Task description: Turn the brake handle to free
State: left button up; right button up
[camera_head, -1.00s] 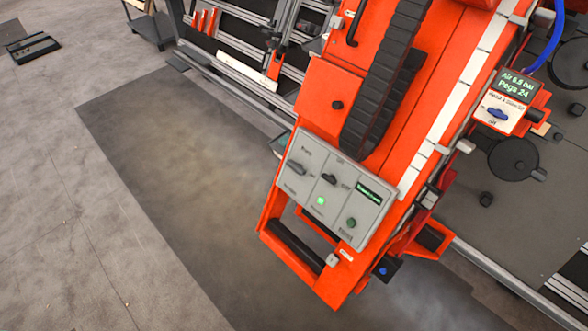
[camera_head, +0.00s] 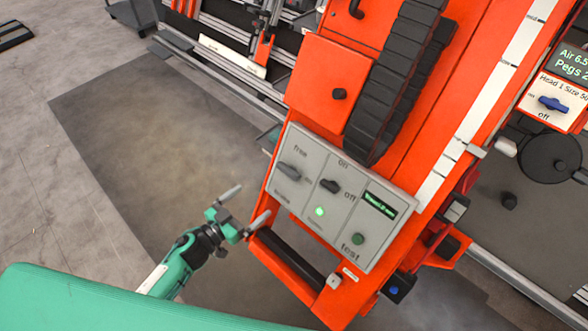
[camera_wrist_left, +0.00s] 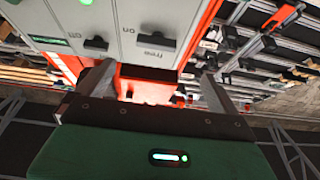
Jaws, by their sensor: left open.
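The brake handle (camera_head: 289,172) is a dark lever at the left end of the grey control panel (camera_head: 335,225), below the word "free". It lies roughly along the panel's width; its other label is too small to read. My left gripper (camera_head: 245,205) is open and empty, left of and below the handle, apart from it. In the left wrist view the panel (camera_wrist_left: 120,15) appears upside down, and the dark handle (camera_wrist_left: 147,57) shows beyond the space between the open fingers of my left gripper (camera_wrist_left: 152,78). My right gripper is not in view.
An on/off knob (camera_head: 330,186), a lit green lamp (camera_head: 319,211) and a test button (camera_head: 357,238) share the panel. A black grab bar (camera_head: 290,258) crosses the orange frame below. A black cable chain (camera_head: 395,85) runs above. Floor to the left is clear.

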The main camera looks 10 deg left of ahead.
aim_at(285, 173)
pick_arm(q)
jog(key=x, duration=0.8)
jog(key=r+x, duration=0.1)
jog(key=x, duration=0.3)
jog(key=shift+w+d, duration=0.2)
jog(key=shift+d, duration=0.2)
jog(key=shift+w+d, duration=0.3)
jog(key=shift+w, duration=0.15)
jog(key=shift+d, duration=0.1)
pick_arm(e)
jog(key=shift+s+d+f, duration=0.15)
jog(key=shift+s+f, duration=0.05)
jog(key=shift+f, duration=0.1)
pick_arm(q)
jog(key=c, duration=1)
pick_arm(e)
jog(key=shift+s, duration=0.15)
